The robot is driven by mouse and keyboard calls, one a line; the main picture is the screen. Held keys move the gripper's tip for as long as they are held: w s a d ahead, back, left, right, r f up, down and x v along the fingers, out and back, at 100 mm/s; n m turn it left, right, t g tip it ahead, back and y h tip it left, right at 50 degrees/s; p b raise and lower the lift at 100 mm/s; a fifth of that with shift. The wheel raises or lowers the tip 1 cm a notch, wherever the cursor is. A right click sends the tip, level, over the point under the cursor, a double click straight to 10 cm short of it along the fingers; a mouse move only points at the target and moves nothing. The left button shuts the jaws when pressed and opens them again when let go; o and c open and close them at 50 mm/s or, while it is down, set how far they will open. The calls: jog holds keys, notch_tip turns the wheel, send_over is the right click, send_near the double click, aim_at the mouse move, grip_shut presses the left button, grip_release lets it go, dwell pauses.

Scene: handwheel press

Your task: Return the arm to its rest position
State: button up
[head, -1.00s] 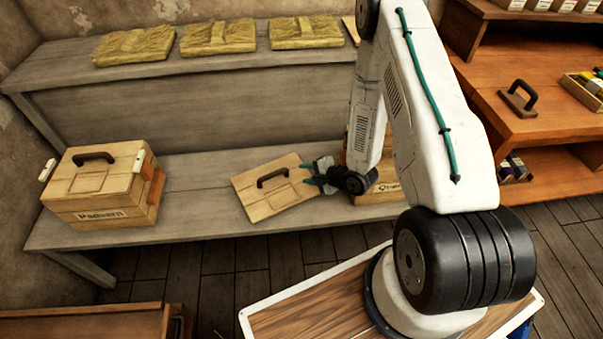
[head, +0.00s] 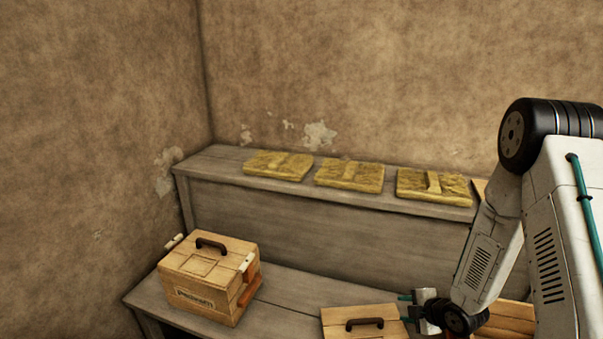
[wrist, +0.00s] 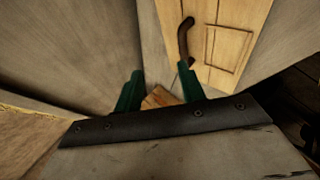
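My gripper (head: 408,307) is at the lower right of the head view, beside the right edge of a flat wooden lid with a dark handle (head: 364,323). Its two green fingers stand apart in the wrist view (wrist: 160,88), with no held object visible between them. The wrist view shows the lid (wrist: 232,40) at the upper right, beyond the right finger; I cannot tell whether they touch. My arm is bent, with its elbow high at the right of the head view.
A closed wooden box with a handle (head: 210,280) stands left on the grey lower bench (head: 290,290). Three yellowish slabs (head: 348,175) lie on the upper shelf (head: 215,170). Part of another wooden box (head: 510,320) shows behind my arm. Walls close off the back and left.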

jog(key=s+d+r+m+g+h, duration=0.1)
jog(key=s+r+m+h, duration=0.15)
jog(key=r, duration=0.65)
jog(key=s+d+r+m+g+h, duration=0.15)
jog(key=r+m, duration=0.25)
jog(key=r, duration=0.4)
jog(key=s+d+r+m+h, duration=0.2)
jog(key=r+m, duration=0.2)
jog(key=r, duration=0.5)
jog(key=s+a+r+m+g, duration=0.1)
jog(key=s+a+r+m, duration=0.1)
jog(key=s, duration=0.6)
jog(key=s+a+r+m+g+y, duration=0.1)
jog(key=s+a+r+m, duration=0.2)
jog(key=s+r, duration=0.4)
jog(key=s+a+r+m+g, duration=0.2)
jog(key=s+r+m, duration=0.2)
jog(key=s, duration=0.6)
jog(key=shift+s+a+r+y, duration=0.3)
jog(key=shift+s+a+y, duration=0.05)
jog(key=shift+s+y, duration=0.05)
